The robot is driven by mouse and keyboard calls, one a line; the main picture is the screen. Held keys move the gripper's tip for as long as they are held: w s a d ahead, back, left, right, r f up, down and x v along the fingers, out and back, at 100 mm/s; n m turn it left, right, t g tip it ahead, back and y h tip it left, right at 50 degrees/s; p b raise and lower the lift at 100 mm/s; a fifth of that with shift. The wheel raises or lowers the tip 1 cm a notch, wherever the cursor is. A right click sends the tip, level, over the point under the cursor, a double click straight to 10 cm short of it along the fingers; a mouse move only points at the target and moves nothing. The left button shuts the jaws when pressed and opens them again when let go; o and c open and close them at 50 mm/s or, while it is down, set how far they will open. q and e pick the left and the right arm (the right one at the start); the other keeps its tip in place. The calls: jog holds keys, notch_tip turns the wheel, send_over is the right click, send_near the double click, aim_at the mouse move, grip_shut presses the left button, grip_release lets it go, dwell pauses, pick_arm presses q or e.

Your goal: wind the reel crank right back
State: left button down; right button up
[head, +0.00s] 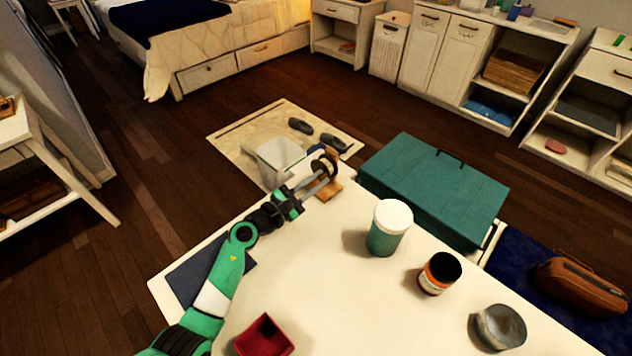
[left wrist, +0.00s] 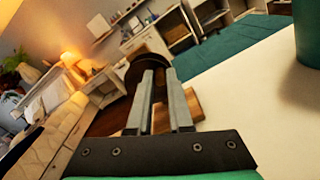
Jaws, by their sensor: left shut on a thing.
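The reel (head: 325,163) is a dark brown disc on a wooden base (head: 331,190) at the far edge of the white table. In the left wrist view the reel (left wrist: 149,48) stands just beyond my fingertips, with its base (left wrist: 187,104) behind the fingers. My left gripper (head: 322,176) reaches the reel from the near left. Its grey fingers (left wrist: 161,76) are shut on the crank at the reel's face. The crank itself is mostly hidden by the fingers, so its angle cannot be told. My right gripper is in neither view.
On the white table (head: 330,270) stand a green jar with a white lid (head: 392,222), an orange-labelled jar (head: 438,273), a grey tin (head: 499,327) and a red box (head: 264,338). A teal chest (head: 434,188) and a pale bin (head: 282,158) stand beyond the table.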

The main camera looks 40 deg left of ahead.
pick_arm(q)
jog(key=shift+f+m+b, duration=0.3)
jog(key=shift+m+b, duration=0.15)
jog(key=shift+m, duration=0.75)
jog(key=c, duration=0.8)
grip_release()
jog(key=shift+c, duration=0.2)
jog(key=shift+s, duration=0.1)
jog(key=shift+s+r, duration=0.1)
jog(key=shift+s, duration=0.25)
jog(key=s+p, duration=0.1)
jog(key=s, duration=0.2)
jog(key=s+p, duration=0.1)
jog(key=s, duration=0.3)
jog(key=s+a+p, duration=0.1)
jog(key=s, duration=0.2)
jog(key=shift+s, duration=0.35)
